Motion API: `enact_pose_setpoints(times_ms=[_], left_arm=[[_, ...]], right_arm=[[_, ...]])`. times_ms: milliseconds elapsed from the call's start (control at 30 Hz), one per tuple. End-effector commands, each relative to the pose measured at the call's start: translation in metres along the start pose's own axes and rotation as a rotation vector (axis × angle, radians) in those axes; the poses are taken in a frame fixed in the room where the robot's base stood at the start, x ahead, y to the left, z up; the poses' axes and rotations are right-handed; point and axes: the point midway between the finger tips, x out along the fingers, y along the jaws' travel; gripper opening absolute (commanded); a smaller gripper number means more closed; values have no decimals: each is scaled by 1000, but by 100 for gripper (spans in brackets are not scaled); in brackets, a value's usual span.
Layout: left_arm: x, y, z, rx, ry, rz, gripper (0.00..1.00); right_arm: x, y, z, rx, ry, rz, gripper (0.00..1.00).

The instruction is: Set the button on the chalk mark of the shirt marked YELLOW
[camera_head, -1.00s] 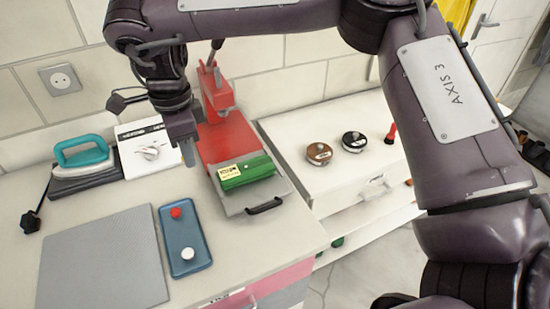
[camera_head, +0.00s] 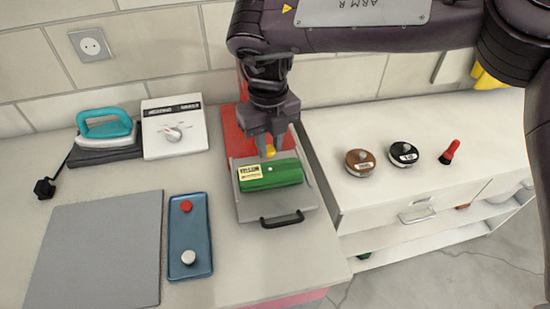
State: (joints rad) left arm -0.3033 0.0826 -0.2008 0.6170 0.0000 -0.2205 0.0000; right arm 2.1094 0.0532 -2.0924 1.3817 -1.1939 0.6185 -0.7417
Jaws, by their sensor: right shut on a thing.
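A folded green shirt (camera_head: 284,177) lies on the grey sliding plate (camera_head: 248,208) of a red press (camera_head: 232,143). A pale label (camera_head: 250,173) with small dark print, hard to read, is on its left end. A small white mark (camera_head: 270,169) shows on the green cloth. My right gripper (camera_head: 269,150) points down and is shut on a yellow button (camera_head: 270,151). The button is just above or at the shirt's back edge, near the mark; I cannot tell whether it touches. My left gripper is not in view.
A blue tray (camera_head: 188,220) holds a red button (camera_head: 186,206) and a white button (camera_head: 188,257). A grey mat (camera_head: 95,250), teal iron (camera_head: 105,130) and white control box (camera_head: 174,128) are left. Brown (camera_head: 360,162) and black (camera_head: 404,154) round tins stand right.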

Motion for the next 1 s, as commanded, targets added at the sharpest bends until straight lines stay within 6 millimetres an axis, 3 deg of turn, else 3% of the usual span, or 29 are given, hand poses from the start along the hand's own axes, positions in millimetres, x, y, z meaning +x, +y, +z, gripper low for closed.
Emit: enact_pose_setpoints(times_ms=[433, 800, 833, 1000], left_arm=[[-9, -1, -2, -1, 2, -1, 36], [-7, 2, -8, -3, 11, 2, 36], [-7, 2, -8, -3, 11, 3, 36], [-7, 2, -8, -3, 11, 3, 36]], right_arm=[[48, 0, -1, -2, 2, 1, 2], [55, 0, 0, -1, -1, 1, 2], [55, 0, 0, -1, -1, 1, 24], [54, 0, 0, -1, -1, 0, 44]])
